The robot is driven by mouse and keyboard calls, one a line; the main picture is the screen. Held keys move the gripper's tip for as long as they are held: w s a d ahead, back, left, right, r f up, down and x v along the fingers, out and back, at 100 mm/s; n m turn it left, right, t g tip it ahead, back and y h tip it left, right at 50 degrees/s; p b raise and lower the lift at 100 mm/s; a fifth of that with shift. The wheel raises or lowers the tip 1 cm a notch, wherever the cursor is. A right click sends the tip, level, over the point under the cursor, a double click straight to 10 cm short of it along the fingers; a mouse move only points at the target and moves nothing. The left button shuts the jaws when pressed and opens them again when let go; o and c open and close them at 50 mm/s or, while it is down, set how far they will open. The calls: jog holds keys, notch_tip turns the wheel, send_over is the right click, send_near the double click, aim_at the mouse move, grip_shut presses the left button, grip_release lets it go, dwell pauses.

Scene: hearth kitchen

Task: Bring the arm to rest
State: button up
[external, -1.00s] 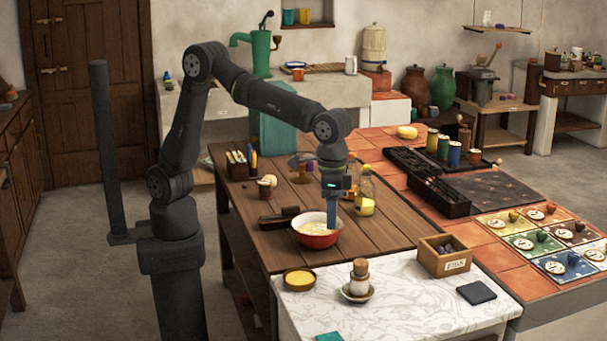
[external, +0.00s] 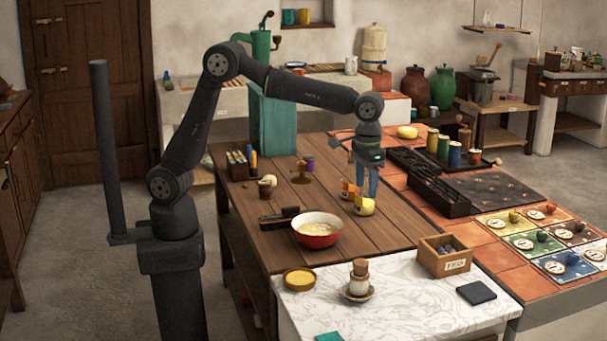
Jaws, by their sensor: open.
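My gripper (external: 367,190) hangs from the arm, pointing down, above the far right part of the wooden table (external: 390,232). It is open, and I see nothing held in it. Its fingers are in front of or close to an orange-topped item (external: 348,190) and a yellow item (external: 364,207); I cannot tell whether they touch. The arm is bent, its forearm reaching right over the table. A red bowl (external: 317,238) with pale contents stands nearer the camera, apart from the gripper.
A black tray (external: 437,190) and spice jars (external: 455,152) are to the right. A wooden box (external: 445,262), a yellow dish (external: 299,279) and a corked jar (external: 359,280) stand on the marble top (external: 415,305). A pen holder (external: 238,165) is at the table's far left.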

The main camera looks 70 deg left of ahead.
jog(key=w+a+n, duration=0.2)
jog(key=w+a, duration=0.2)
jog(key=a, duration=0.4)
jog(key=w+a+n, duration=0.2)
jog(key=w+a, duration=0.3)
jog(key=a, duration=0.3)
jog(key=shift+w+a, duration=0.15)
jog(key=shift+a, duration=0.2)
jog(key=o, duration=0.9)
jog(key=s+a+r+n+t, duration=0.1)
jog(key=s+a+n, duration=0.15)
jog(key=a, duration=1.55)
jog(key=s+a+n+t, duration=0.1)
jog(key=a+n, duration=0.3)
jog(key=a, duration=1.5)
jog(key=s+a+r+n+t+y, duration=0.15)
jog(key=s+a+n, duration=0.65)
jog(key=s+a, duration=2.05)
jog(key=w+x, duration=0.1)
jog(key=x, duration=0.9)
jog(key=shift+w+a+y, duration=0.15)
jog(key=shift+a+y, duration=0.2)
jog(key=shift+a, duration=0.1)
